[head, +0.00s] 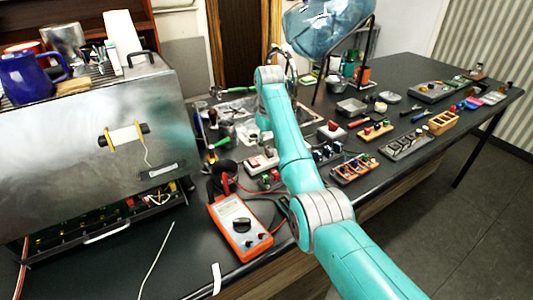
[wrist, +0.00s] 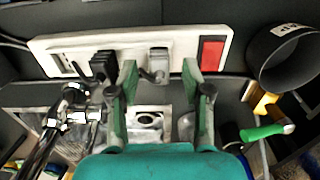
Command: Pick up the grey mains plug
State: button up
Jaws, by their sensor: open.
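The grey mains plug (wrist: 158,61) sits in a white power strip (wrist: 75,43) in the wrist view, with a grey cord bending down from it. My gripper (wrist: 160,75) is open, its two green fingers apart, one on each side of the plug. The plug shows between the fingertips, and I cannot tell whether they touch it. In the head view my arm reaches to the back of the bench; the gripper and plug cannot be made out there.
A black plug (wrist: 103,65) sits in the strip close left of my left finger. A red switch (wrist: 211,52) is to the right. A dark cup-like cylinder (wrist: 284,58) and a green-handled tool (wrist: 266,131) lie further right. A metal tray (head: 240,112) with tools is below my arm.

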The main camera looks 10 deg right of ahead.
jog(key=shift+d+f, duration=0.1)
jog(key=shift+f, duration=0.6)
grip_shut()
